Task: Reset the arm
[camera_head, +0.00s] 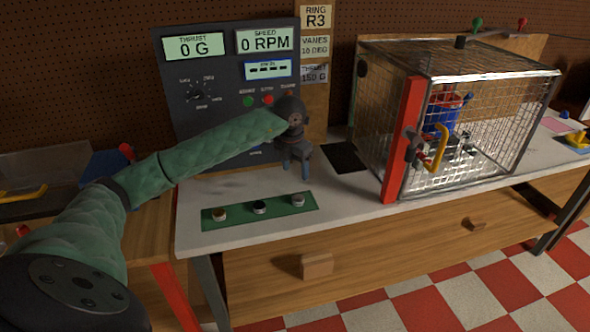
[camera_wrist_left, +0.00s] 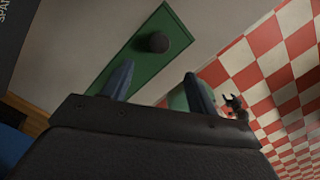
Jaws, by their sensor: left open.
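My left arm comes in from the left in a green sleeve and reaches over the table in front of the control panel (camera_head: 222,75). My left gripper (camera_head: 297,170) points down above the table, behind the green strip (camera_head: 240,217). Its two fingers are apart with nothing between them. In the left wrist view the open fingers (camera_wrist_left: 158,85) show against the green strip (camera_wrist_left: 122,80) and one dark round knob (camera_wrist_left: 153,43) on it. My right gripper does not clearly show in the head view; a small dark claw-like shape at the right of the wrist view cannot be identified.
A mesh cage (camera_head: 480,125) with a red post (camera_head: 402,140) and yellow handle (camera_head: 440,147) stands to the right, with a blue thing inside. A dark pad (camera_head: 345,157) lies between. Wooden drawers are below the white tabletop (camera_head: 345,205). A clear-lidded box (camera_head: 45,170) is at the left.

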